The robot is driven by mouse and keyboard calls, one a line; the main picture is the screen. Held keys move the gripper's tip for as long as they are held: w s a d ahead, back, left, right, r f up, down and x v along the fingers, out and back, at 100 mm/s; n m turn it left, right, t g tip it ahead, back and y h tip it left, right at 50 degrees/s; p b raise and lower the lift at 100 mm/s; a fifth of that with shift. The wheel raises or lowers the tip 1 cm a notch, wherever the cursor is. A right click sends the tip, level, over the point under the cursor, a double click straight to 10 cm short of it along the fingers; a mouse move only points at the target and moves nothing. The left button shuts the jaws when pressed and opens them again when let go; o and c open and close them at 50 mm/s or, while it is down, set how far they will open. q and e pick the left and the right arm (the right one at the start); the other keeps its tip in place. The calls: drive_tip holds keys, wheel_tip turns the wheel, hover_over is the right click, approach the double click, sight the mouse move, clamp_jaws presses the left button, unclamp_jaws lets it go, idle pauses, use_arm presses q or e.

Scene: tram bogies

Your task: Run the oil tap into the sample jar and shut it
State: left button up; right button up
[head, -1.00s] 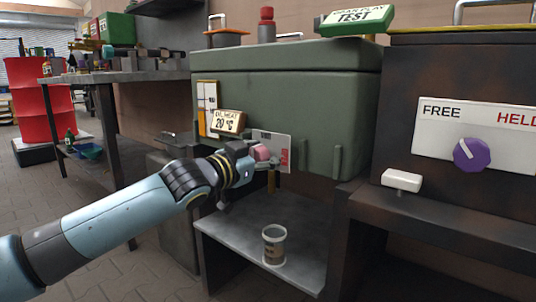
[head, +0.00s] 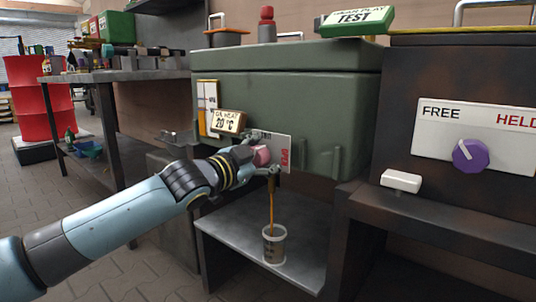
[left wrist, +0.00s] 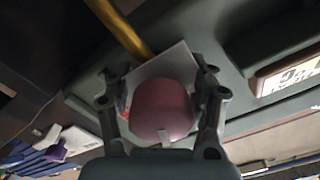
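The pink oil tap knob (head: 262,157) sits on the front of the green tank, in front of a white plate with red lettering (head: 284,152). My left gripper (head: 262,163) is on the knob. In the left wrist view its two fingers (left wrist: 162,98) lie along both sides of the pink knob (left wrist: 163,108), shut on it. A brown oil stream (head: 271,203) runs from under the tap down into the sample jar (head: 274,247). The jar stands upright on the grey shelf, and its oil level cannot be made out. My right gripper is out of view.
The green tank (head: 285,100) carries an oil heat sign (head: 228,121) reading 20 °C. The grey shelf (head: 235,240) is bare around the jar. A dark cabinet (head: 450,90) with a purple dial (head: 469,155) and white handle (head: 401,180) stands at right.

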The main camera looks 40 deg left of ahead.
use_arm(q)
drive_tip(key=shift+o, duration=0.8)
drive_tip(key=shift+s, duration=0.15)
drive_tip(key=s, duration=1.1)
drive_tip(key=shift+s+a, duration=0.35)
drive_tip(key=shift+a, duration=0.1)
idle(0.9)
